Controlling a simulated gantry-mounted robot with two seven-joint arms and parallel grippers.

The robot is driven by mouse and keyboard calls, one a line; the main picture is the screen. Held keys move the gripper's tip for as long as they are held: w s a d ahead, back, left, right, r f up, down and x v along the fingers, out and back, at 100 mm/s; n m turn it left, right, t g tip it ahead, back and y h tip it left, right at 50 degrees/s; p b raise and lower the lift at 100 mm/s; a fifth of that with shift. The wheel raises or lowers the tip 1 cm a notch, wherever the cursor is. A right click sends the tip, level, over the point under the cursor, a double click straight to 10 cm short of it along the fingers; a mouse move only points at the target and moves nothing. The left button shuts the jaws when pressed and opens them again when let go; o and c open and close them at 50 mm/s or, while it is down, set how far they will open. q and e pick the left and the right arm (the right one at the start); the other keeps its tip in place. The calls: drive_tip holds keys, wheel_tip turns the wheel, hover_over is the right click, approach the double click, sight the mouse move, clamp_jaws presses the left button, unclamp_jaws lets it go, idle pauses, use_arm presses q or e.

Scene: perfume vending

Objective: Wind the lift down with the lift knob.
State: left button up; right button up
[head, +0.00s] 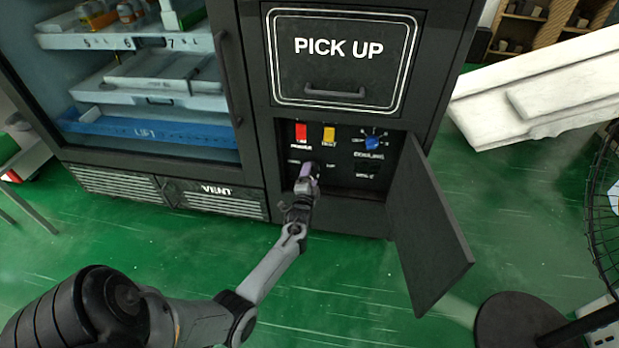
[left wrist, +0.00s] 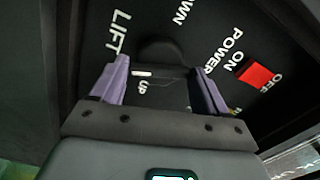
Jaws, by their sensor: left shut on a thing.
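The lift knob (left wrist: 160,48) is a dark rounded knob beside the white LIFT lettering in the left wrist view, with a white mark near it. My left gripper (head: 308,172) reaches into the open control compartment under the pick-up door. Its purple fingers (left wrist: 161,70) stand on either side of the knob and are shut on it. In the head view the gripper hides the knob. The lift (head: 150,127) is a blue-fronted tray low behind the machine's glass, below the shelves. My right gripper is not in view.
In the compartment are a red power switch (head: 301,132), a yellow switch (head: 329,134) and a blue cooling dial (head: 373,143). The compartment's door (head: 425,230) hangs open to the right. A wire-caged fan (head: 604,200) stands at the far right.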

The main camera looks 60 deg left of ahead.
use_arm(q)
drive_tip(key=n+p, duration=0.4)
drive_tip(key=n, duration=1.3)
drive_tip(key=shift+n+p, duration=0.3)
drive_tip(key=shift+p, duration=0.05)
idle(0.5)
drive_tip(key=o, duration=1)
drive_tip(key=shift+o, duration=0.2)
